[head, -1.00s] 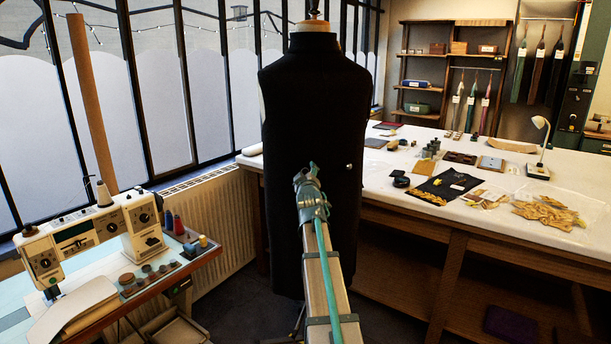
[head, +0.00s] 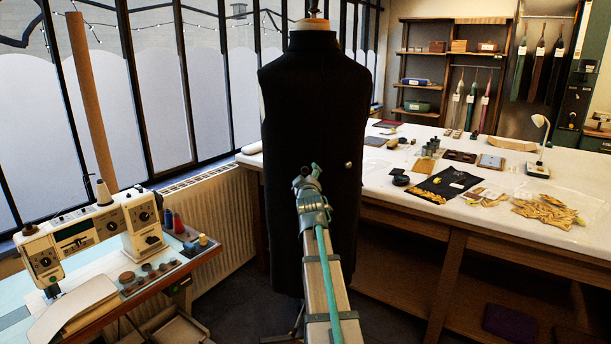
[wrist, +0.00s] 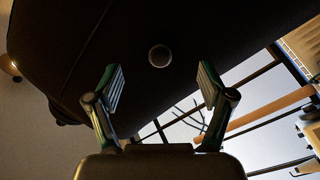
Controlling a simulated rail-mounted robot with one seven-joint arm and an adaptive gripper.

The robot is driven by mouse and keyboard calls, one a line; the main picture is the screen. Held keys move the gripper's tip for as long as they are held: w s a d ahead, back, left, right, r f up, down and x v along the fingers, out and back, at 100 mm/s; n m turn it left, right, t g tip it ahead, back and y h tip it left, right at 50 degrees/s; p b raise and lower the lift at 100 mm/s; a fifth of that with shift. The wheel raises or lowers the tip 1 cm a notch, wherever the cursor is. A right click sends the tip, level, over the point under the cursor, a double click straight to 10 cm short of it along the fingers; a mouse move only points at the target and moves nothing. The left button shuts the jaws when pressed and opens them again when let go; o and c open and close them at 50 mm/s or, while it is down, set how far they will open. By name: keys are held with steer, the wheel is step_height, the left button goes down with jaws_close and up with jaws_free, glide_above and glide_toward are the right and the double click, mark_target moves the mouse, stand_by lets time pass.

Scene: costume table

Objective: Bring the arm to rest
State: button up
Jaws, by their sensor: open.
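My arm reaches forward from the bottom of the head view toward a black garment (head: 325,110) on a dress form. The arm's end hides part of the garment's lower front; my gripper's fingers are not clearly seen there. In the wrist view my gripper (wrist: 162,88) is open, its two fingers wide apart with nothing between them. The dark garment (wrist: 150,20) fills the top of that view. A round button (wrist: 159,56) on it shows beyond and between the fingertips. Whether the fingers touch the garment I cannot tell.
A sewing machine (head: 90,232) stands on a small table at the left. A radiator (head: 215,215) runs below the windows.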

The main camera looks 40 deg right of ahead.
steer(key=v, duration=0.4)
steer(key=shift+s+a, duration=0.2)
steer(key=shift+s, duration=0.1)
stand_by(0.5)
steer(key=s+a+f+m+g+y, duration=0.2)
steer(key=a+f+g, duration=0.1)
steer(key=f, duration=0.9)
steer(key=s+a+f+m+g+y, duration=0.2)
steer(key=a+f+g, duration=0.1)
steer(key=f, duration=0.9)
steer(key=s+a+f+g+y, duration=0.2)
steer(key=s+a+f+g, duration=0.15)
steer(key=a+f, duration=0.55)
steer(key=s+a+f+g+y, duration=0.2)
steer(key=s+a+f, duration=0.35)
steer(key=f, duration=0.85)
steer(key=s+a+f+g+y, duration=0.3)
steer(key=s+a+f+g, duration=0.2)
steer(key=s+a+f, duration=0.95)
steer(key=s+a+f+n+g, duration=0.1)
steer(key=s+a+f+g, duration=0.1)
steer(key=s, duration=0.9)
steer(key=s+a+f+n+g+p, duration=0.1)
steer(key=s+a+f+g, duration=0.2)
steer(key=s, duration=0.8)
steer(key=a+f, duration=0.2)
steer(key=a, duration=0.1)
steer(key=shift+s+a+h, duration=0.3)
steer(key=shift+s+a, duration=0.05)
steer(key=shift+a, duration=0.05)
